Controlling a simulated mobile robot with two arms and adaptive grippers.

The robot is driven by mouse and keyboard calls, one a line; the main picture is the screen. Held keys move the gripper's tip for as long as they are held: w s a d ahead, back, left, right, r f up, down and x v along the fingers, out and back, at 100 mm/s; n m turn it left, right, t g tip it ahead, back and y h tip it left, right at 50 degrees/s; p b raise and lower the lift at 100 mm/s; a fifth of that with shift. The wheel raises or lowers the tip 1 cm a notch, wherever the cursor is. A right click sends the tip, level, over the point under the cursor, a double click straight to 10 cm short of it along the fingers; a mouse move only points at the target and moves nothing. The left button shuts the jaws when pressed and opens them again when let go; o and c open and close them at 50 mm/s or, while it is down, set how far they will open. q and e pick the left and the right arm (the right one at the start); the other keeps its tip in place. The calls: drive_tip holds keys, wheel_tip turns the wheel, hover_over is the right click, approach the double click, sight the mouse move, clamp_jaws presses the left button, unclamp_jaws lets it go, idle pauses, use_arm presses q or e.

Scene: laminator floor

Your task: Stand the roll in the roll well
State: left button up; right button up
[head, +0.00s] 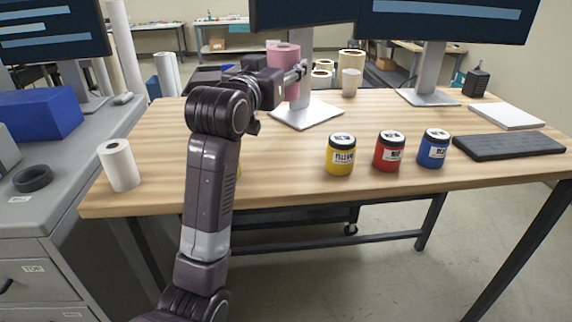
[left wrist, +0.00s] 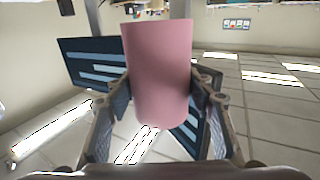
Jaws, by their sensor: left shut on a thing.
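A pink roll (head: 283,57) is held roughly upright above the back of the wooden table, in front of a monitor stand. My left gripper (head: 296,76) is shut on it. The left wrist view shows the pink roll (left wrist: 158,70) between the two fingers. A dark round ring with an open centre (head: 33,178) sits on the grey cabinet at the far left, with a small label in front of it. I cannot tell for sure that it is the roll well. My right gripper is not in view.
A white roll (head: 119,165) stands at the wooden table's (head: 262,140) left end. Yellow (head: 341,158), red (head: 389,154) and blue (head: 433,150) jars stand near the middle and right, beside a keyboard (head: 509,145). A blue box (head: 40,114) is on the cabinet.

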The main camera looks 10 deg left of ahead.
use_arm(q)
wheel_tip(320, 180, down, 19)
drive_tip(key=p, duration=0.3)
drive_tip(key=shift+s+d+r, duration=0.1)
drive_tip(key=shift+s+r, duration=0.05)
drive_tip(key=shift+r, duration=0.05)
drive_tip(key=shift+f, duration=0.2)
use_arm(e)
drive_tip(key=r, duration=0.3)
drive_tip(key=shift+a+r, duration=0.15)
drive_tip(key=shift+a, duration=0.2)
use_arm(q)
drive_tip(key=shift+f, duration=0.15)
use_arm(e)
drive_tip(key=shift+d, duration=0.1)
use_arm(q)
drive_tip(key=o, duration=1.3)
